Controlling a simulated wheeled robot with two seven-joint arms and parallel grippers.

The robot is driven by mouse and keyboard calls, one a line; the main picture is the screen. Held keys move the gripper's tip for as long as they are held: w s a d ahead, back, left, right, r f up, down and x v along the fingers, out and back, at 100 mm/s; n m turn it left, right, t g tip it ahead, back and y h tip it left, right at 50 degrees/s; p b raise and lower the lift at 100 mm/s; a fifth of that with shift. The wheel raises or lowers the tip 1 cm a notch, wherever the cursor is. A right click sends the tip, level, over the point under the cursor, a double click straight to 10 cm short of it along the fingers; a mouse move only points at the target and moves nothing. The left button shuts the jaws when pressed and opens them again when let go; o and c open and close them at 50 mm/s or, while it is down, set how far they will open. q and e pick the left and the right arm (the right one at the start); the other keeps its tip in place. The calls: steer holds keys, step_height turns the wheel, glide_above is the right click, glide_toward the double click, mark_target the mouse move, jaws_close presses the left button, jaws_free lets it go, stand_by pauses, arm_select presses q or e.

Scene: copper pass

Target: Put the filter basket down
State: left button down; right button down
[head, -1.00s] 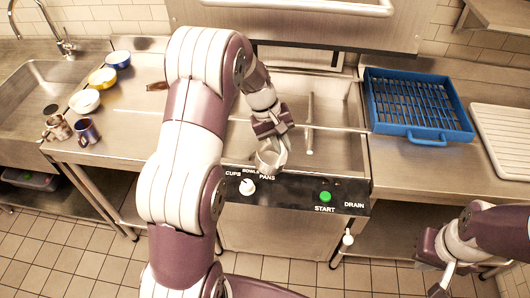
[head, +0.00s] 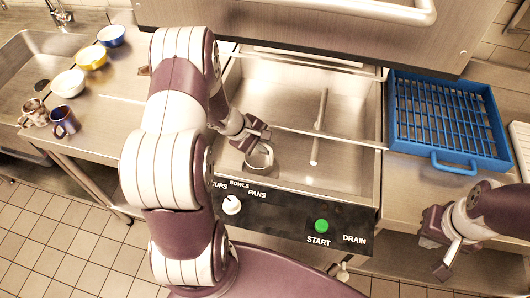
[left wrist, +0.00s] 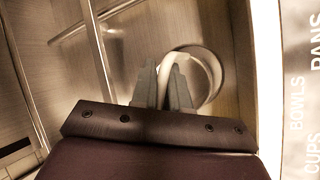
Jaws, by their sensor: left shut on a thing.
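The filter basket (head: 262,160) is a small round grey cup. It is at the front left of the open wash basin (head: 345,97), just behind the control panel. My left gripper (head: 256,146) is shut on its handle. In the left wrist view the fingers (left wrist: 163,88) pinch the pale curved handle, and the round basket (left wrist: 207,72) shows beyond them. I cannot tell whether the basket touches the basin floor. My right gripper (head: 434,259) is empty, its fingers apart, in front of the right counter.
The front panel (head: 285,222) has a dial (head: 231,205) and a green start button (head: 321,226). A spray arm (head: 320,115) stands in the basin. A blue rack (head: 447,120) lies on the right counter. Bowls (head: 68,83) and mugs (head: 65,121) stand on the left. The raised hood (head: 300,38) hangs behind.

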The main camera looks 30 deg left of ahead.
arm_select(q)
step_height(320, 180, down, 3)
steer(key=shift+w+d+f, duration=0.1)
steer(key=shift+w+f, duration=0.05)
